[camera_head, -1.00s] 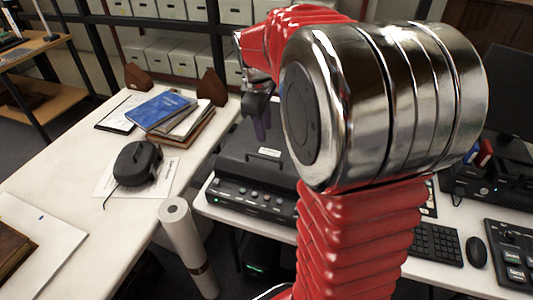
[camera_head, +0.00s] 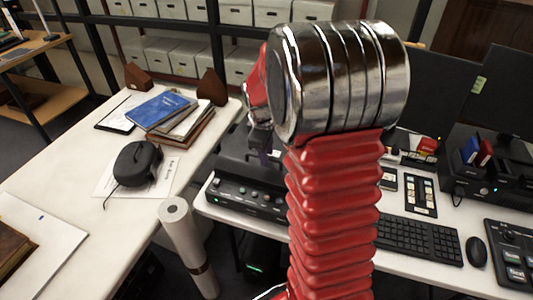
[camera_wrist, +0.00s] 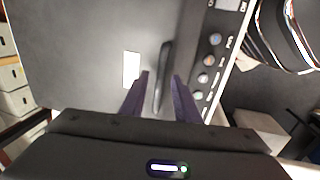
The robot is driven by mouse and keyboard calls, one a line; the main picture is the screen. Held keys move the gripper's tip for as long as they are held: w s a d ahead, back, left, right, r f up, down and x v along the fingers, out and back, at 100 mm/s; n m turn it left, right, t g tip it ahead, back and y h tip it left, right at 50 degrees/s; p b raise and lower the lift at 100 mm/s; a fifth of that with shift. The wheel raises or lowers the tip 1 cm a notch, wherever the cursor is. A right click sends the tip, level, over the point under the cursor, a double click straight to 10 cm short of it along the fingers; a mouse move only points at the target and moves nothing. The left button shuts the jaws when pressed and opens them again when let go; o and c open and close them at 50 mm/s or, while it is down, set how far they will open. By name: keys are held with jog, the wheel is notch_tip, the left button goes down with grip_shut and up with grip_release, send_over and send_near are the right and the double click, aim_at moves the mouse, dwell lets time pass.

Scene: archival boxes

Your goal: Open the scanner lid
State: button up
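The scanner (camera_head: 241,196) is a dark box on the white desk, with a row of buttons on its front panel. Its lid (camera_wrist: 70,45) looks shut and bears a white label (camera_wrist: 131,69). The lid's dark bar handle (camera_wrist: 166,58) shows in the wrist view near the button panel. My gripper (camera_wrist: 161,77) is open, with one purple finger on each side of the handle in that view. I see gaps between fingers and handle; the height between them is hard to tell. In the head view my gripper (camera_head: 264,146) is over the lid, partly hidden by my arm.
A paper roll (camera_head: 183,240) stands in the gap between the desks. A keyboard (camera_head: 418,238), mouse (camera_head: 476,251) and monitors are to the right.

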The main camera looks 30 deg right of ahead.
jog(key=shift+c, duration=0.6)
grip_shut()
